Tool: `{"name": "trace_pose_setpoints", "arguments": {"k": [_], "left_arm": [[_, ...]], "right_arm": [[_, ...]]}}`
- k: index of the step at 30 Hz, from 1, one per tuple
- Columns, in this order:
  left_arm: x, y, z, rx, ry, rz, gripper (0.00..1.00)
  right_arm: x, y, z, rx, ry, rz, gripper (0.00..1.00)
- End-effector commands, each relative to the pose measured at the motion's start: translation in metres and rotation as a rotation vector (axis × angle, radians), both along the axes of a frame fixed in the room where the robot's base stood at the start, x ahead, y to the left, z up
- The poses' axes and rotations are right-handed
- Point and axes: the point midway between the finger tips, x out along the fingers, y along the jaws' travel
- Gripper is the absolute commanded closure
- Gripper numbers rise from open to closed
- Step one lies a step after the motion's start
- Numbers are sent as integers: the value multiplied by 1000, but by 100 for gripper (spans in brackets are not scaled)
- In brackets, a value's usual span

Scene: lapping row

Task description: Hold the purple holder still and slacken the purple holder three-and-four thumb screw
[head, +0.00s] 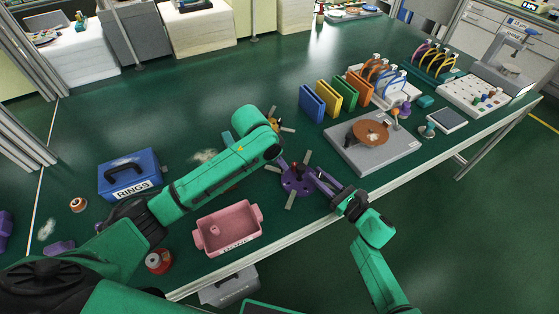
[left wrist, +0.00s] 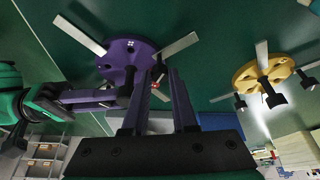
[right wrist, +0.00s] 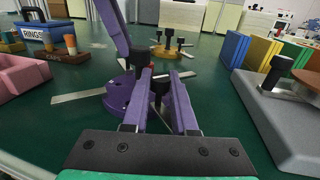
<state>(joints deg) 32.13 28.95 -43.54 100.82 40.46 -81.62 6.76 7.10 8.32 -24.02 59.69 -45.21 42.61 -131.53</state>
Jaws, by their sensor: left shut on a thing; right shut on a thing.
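The purple holder (head: 296,181) is a round disc with metal strips sticking out, lying on the green bench; the left wrist view also shows the holder (left wrist: 118,52). My left gripper (left wrist: 158,78) is shut at the holder on a black knobbed part; a small red spot shows beside it. My right gripper (right wrist: 160,78) comes in from the other side and is shut on a black thumb screw (right wrist: 159,88) at the holder's edge. I cannot read the screw's number. My left arm hides part of the holder in the head view.
A yellow holder (left wrist: 262,73) with black screws stands close behind the purple one. A pink bin (head: 228,229) and a blue RINGS box (head: 129,174) are on the left. A grey lapping plate (head: 372,150) and coloured upright panels (head: 329,97) are on the right.

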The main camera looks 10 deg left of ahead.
Motion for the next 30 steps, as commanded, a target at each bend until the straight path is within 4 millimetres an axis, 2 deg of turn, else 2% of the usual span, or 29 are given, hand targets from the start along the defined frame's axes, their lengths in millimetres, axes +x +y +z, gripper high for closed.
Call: {"name": "trace_pose_setpoints", "arguments": {"k": [21, 30], "left_arm": [[-2, -7, 0, -3, 0, 679, 100], [-1, -8, 0, -1, 1, 915, 100]], "right_arm": [[0, -1, -1, -1, 2, -2, 100], [0, -1, -1, -1, 2, -1, 100]]}}
